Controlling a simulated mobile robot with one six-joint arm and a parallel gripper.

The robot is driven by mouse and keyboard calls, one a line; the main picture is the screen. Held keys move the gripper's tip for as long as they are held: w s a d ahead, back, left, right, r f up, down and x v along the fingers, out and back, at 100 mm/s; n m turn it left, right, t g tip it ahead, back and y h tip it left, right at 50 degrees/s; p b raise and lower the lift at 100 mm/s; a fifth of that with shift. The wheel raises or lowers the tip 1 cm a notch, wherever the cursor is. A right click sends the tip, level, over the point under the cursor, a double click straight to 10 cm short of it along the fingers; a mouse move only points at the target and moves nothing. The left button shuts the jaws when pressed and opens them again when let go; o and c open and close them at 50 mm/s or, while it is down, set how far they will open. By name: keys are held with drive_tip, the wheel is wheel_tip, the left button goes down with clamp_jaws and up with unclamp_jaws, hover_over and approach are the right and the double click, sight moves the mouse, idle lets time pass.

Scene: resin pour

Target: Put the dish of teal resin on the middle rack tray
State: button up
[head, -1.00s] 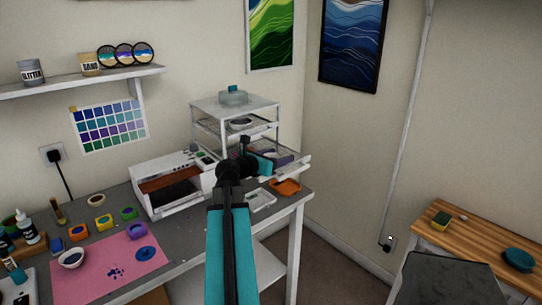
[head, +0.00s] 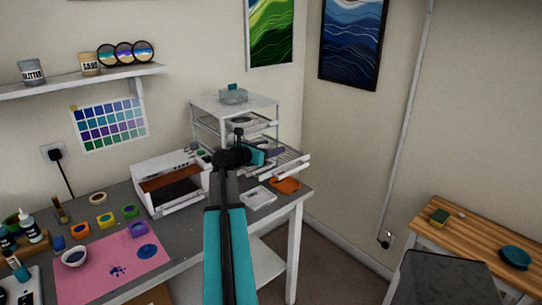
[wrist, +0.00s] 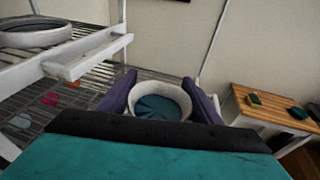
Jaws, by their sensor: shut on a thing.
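My gripper (wrist: 160,100) has purple fingers shut on the sides of a round white dish of teal resin (wrist: 158,108). The dish looks level in the wrist view. In the head view my gripper (head: 268,149) is at the rack's open front, and my arm hides the dish there. The white wire rack (head: 262,103) stands at the back of the bench. A pulled-out wire tray (head: 291,167) shows just below my gripper. In the wrist view its mesh (wrist: 85,100) lies below and behind the dish; I cannot tell whether they touch.
A higher tray's white front bar (wrist: 88,52) is close at the left, with another round dish (wrist: 35,34) on that tray. A white machine (head: 175,185) stands left of the rack. An orange tray (head: 285,185) lies on the bench below. A wooden table (head: 470,235) is at the right.

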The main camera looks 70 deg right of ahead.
sight(271, 162)
drive_tip(key=shift+f+p, duration=0.6)
drive_tip(key=shift+f, duration=1.15)
drive_tip(key=shift+f, duration=0.1)
drive_tip(key=o, duration=1.1)
drive_tip(key=b+v, duration=0.2)
drive_tip(key=v, duration=0.8)
drive_tip(key=shift+a, duration=0.15)
drive_tip(key=shift+b+v, duration=0.35)
drive_tip(key=shift+v, duration=0.6)
